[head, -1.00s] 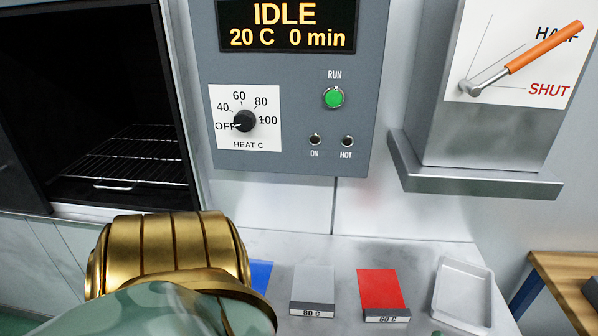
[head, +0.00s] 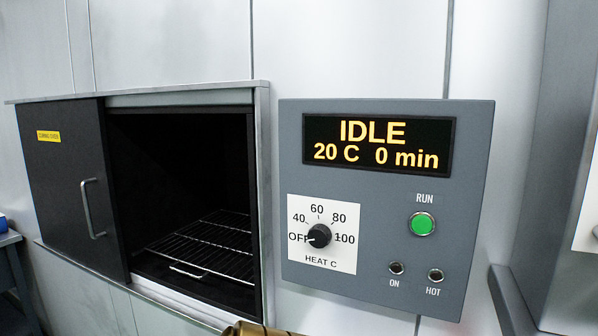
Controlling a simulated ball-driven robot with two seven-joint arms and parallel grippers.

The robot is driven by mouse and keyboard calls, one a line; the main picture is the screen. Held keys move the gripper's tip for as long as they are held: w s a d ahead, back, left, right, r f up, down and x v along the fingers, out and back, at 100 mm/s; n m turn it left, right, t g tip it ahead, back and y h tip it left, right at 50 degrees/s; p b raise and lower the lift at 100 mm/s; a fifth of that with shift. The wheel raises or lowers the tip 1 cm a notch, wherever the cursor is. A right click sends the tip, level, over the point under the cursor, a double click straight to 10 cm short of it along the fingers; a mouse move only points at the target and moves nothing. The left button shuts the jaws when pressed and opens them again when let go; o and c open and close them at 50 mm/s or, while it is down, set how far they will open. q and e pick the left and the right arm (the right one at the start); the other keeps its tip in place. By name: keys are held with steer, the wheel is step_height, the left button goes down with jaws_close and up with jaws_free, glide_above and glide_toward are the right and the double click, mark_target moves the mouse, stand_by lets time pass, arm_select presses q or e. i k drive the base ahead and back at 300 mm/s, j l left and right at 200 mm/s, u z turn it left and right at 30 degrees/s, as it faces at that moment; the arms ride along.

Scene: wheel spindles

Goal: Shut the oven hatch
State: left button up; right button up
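The oven hatch (head: 65,165) is a dark panel with a yellow label at its upper left and an upright metal handle (head: 93,208) near its right side. It stands at the left of the oven opening (head: 180,150), which is uncovered. Inside the dark oven a wire rack (head: 205,245) shows, with nothing seen on it. Neither gripper is in view. Only a sliver of a gold part of my arm shows at the bottom edge.
A grey control panel (head: 385,275) is on the wall right of the oven. Its display reads IDLE, 20 C, 0 min, and its heat dial (head: 319,236) points to OFF. A grey housing (head: 555,150) stands at the right edge. A blue item (head: 3,224) shows at the far left.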

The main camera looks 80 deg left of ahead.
mark_target(65, 144)
steer(key=i+j+u, duration=0.1)
steer(key=u, duration=1.7)
